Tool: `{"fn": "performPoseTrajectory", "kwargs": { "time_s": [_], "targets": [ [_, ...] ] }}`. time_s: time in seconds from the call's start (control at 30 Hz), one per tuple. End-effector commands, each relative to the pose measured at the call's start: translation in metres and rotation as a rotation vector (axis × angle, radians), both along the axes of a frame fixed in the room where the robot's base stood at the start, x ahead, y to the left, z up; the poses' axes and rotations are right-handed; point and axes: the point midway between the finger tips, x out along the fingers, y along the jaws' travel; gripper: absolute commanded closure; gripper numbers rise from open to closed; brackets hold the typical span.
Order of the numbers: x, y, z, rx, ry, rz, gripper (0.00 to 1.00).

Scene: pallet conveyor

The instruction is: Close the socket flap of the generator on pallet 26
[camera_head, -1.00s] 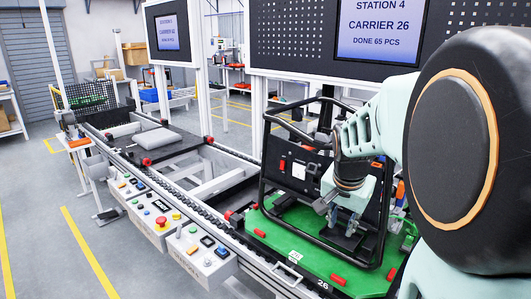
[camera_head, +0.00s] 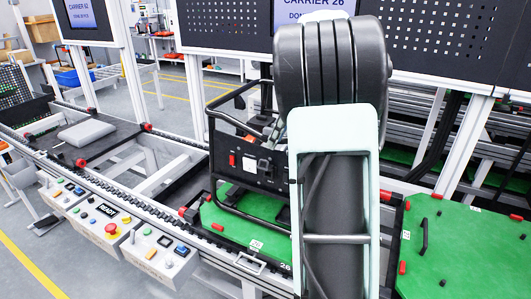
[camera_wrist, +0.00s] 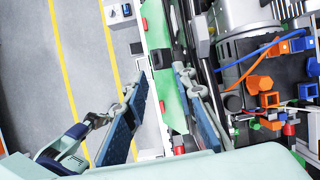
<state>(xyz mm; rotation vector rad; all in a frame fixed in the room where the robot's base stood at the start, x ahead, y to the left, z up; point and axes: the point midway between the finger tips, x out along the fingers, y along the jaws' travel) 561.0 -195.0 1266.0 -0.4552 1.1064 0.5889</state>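The generator (camera_head: 240,160) stands in a black tube frame on the green pallet 26 (camera_head: 215,222). My arm crosses in front of its right part in the head view. A red switch and a pale fitting show on its dark front panel, but I cannot make out the socket flap or its position. My gripper (camera_wrist: 162,100) is hidden in the head view. In the wrist view its two blue-padded fingers are spread with nothing between them, above the green pallet edge, with the generator's engine (camera_wrist: 252,55) to the right.
The grey control box (camera_head: 150,250) with buttons is fixed along the conveyor's front, left of the pallet. Another green pallet (camera_head: 465,255) is at the right. Orange and blue connectors (camera_wrist: 268,98) lie beside the engine. The floor (camera_wrist: 35,70) in front is clear.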

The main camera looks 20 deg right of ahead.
Motion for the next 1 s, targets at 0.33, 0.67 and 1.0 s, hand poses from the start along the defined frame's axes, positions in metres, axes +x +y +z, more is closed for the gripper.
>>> {"fn": "performPoseTrajectory", "kwargs": {
  "time_s": [0.33,0.67,1.0],
  "targets": [
    [0.020,0.014,-0.058,0.000,0.001,0.003,0.75],
    [0.026,0.017,-0.074,-0.002,0.000,0.004,0.75],
    [0.026,0.017,-0.074,-0.003,-0.001,0.003,0.95]
  ]
}}
